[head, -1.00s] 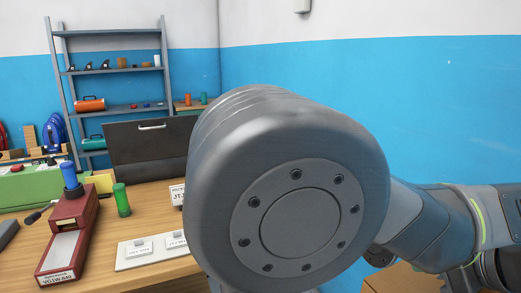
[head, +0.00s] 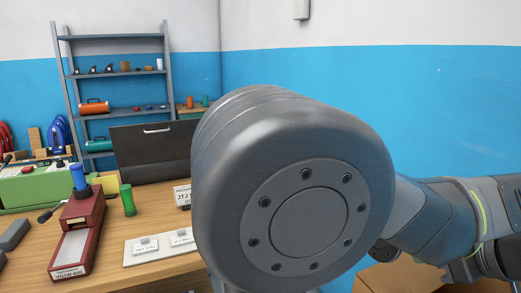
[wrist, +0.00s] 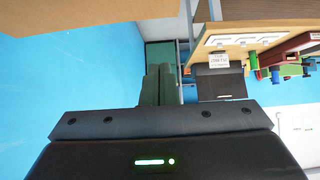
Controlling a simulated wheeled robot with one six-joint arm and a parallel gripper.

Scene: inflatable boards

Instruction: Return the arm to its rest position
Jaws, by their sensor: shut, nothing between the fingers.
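My arm fills the middle and right of the head view, with a large grey round joint (head: 312,222) in front of the bench. My gripper is hidden in the head view. In the wrist view my gripper (wrist: 158,72) shows its two dark fingers together beyond the black palm bar, shut with nothing between them. The wrist picture is turned over, with the bench at the top right. The fingers seem clear of the bench, with blue wall to their left.
A wooden bench (head: 165,222) carries a red-brown device (head: 78,235), a green cylinder (head: 128,200), a white switch panel (head: 160,247) and a green box (head: 35,187). A dark case (head: 150,150) and grey shelf (head: 110,73) stand behind. A cardboard box (head: 400,277) is below my arm.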

